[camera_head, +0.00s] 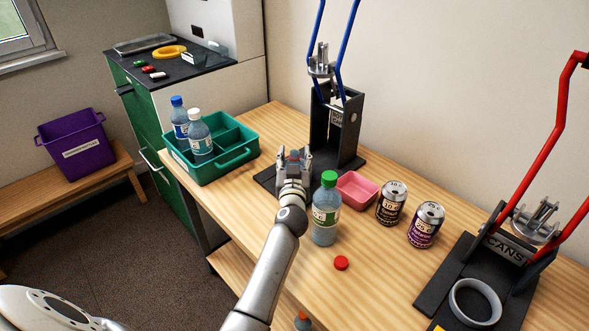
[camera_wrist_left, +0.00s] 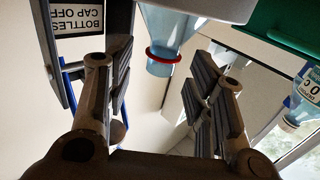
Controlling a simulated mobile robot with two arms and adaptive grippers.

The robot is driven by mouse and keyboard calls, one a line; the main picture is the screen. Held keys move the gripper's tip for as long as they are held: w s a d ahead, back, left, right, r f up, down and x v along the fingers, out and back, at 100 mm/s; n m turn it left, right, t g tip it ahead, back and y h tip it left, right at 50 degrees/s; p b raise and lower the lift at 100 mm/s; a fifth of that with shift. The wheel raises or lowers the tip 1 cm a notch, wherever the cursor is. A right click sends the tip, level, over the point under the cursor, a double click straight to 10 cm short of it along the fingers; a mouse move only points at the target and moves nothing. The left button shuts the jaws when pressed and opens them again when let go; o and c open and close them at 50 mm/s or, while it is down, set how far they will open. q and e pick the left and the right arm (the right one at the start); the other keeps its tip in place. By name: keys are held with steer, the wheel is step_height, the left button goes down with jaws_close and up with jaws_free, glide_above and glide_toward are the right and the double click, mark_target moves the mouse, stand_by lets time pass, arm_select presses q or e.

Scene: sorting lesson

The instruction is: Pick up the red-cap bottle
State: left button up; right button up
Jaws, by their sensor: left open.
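A loose red cap (camera_head: 341,263) lies on the table near its front edge. In the wrist view a pale blue clear bottle (camera_wrist_left: 163,22) shows a red ring (camera_wrist_left: 163,56) at its neck and no cap on top. It stands by the blue-handled press (camera_head: 345,130). In the head view it is mostly hidden by my left gripper (camera_head: 293,158); only a hint of red shows between the fingers. My left gripper is open, its fingers (camera_wrist_left: 160,92) spread on either side of the bottle's neck in the wrist view; I cannot tell contact. My right gripper is out of view.
A green-cap bottle (camera_head: 326,212) stands close right of my left arm. A pink tray (camera_head: 357,205), two cans (camera_head: 392,202) (camera_head: 426,224) and a red-handled can press (camera_head: 480,275) stand farther right. A teal crate (camera_head: 242,160) with two bottles is at left.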

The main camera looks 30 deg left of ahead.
arm_select(q)
steer(key=shift+x, duration=1.3)
steer(key=shift+s, duration=0.1)
steer(key=c, duration=1)
